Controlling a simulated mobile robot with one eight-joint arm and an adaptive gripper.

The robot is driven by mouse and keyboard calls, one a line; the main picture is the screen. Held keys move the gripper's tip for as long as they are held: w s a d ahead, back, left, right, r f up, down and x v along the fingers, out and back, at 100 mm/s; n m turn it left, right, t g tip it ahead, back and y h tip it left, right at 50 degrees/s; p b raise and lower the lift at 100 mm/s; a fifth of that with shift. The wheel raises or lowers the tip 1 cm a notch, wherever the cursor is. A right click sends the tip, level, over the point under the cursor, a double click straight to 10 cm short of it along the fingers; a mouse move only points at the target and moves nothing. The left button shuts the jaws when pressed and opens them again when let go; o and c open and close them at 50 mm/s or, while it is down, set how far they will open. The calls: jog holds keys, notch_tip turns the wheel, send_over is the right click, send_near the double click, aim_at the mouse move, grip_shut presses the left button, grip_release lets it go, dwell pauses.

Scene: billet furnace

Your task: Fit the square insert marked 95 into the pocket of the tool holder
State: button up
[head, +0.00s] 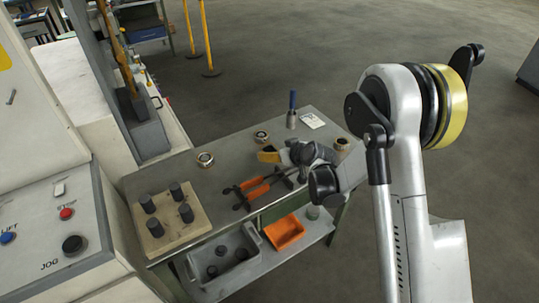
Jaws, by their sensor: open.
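My gripper (288,155) is above the right half of the workbench (225,177), over the orange-handled tool. It is open, and I see nothing held in it, though its fingers are small and partly hidden by its own body. I cannot make out a square insert marked 95 or a tool holder with a pocket in this view. No number is readable on any part. My gripper and arm cover some of the bench top.
A board (182,238) with several dark cylinders is on the bench's left. Grey (248,272) and orange (285,233) bins sit below. A control panel (45,235) stands left.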

aim_at(268, 149)
jog(key=b+x, duration=0.2)
jog(key=x, duration=0.2)
jog(key=shift+w+a+f, duration=0.2)
jog(key=shift+f, duration=0.05)
jog(key=shift+r, duration=0.15)
jog(key=c, duration=1.5)
jog(key=shift+r, duration=0.1)
